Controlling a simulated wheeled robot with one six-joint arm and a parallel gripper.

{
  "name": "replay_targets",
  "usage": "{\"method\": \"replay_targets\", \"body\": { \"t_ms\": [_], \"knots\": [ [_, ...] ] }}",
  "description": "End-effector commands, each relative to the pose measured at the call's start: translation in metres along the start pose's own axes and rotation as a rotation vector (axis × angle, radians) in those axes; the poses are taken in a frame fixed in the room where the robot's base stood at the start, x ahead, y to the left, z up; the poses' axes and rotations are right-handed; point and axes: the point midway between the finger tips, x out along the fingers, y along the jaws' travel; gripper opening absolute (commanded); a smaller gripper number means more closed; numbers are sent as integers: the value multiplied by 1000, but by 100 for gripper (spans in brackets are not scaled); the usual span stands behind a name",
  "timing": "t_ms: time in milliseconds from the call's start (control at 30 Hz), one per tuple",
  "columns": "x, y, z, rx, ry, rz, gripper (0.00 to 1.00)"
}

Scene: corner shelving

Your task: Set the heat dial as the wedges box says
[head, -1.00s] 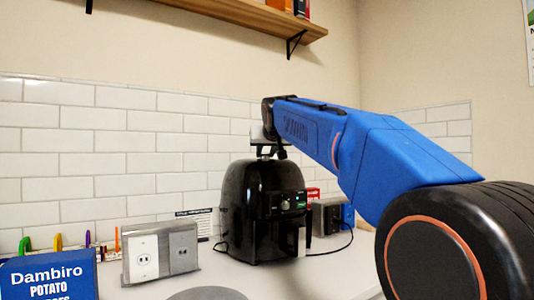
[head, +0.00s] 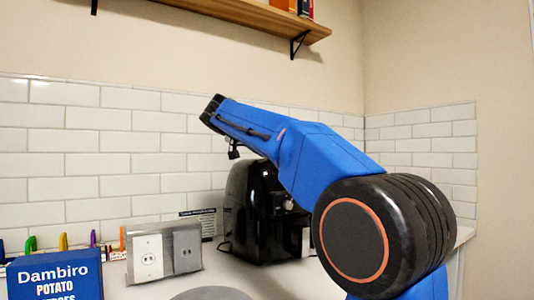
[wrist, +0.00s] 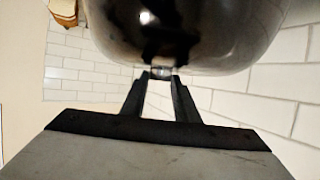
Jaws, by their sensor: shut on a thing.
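The blue box (head: 55,272) at lower left reads "Dambiro POTATO"; its last line is cut off. The glossy black air fryer (head: 248,215) stands on the counter, its front largely covered by my arm. A small pale dial (head: 289,204) shows on its front below my arm; its setting cannot be read. In the wrist view, my gripper (wrist: 160,76) is shut on a small greyish thing (wrist: 161,71) at the edge of a glossy dark body (wrist: 180,30), which looks like the fryer. I cannot tell whether that thing is the dial.
A metal double socket box (head: 164,252) stands left of the fryer. A dark-topped card (head: 200,221) is behind it, near the tiled wall. Coloured clips (head: 64,241) stand behind the blue box. A wooden shelf (head: 240,18) is overhead. A grey round surface (head: 208,294) shows at the bottom.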

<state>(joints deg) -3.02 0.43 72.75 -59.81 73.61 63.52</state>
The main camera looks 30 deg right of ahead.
Motion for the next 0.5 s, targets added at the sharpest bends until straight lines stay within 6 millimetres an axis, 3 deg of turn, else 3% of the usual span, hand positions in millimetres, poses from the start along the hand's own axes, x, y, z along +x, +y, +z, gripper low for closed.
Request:
{"method": "replay_targets", "body": {
  "t_ms": [500],
  "knots": [
    [4, -11, 2, 146, -4, 363, 5]
  ]
}}
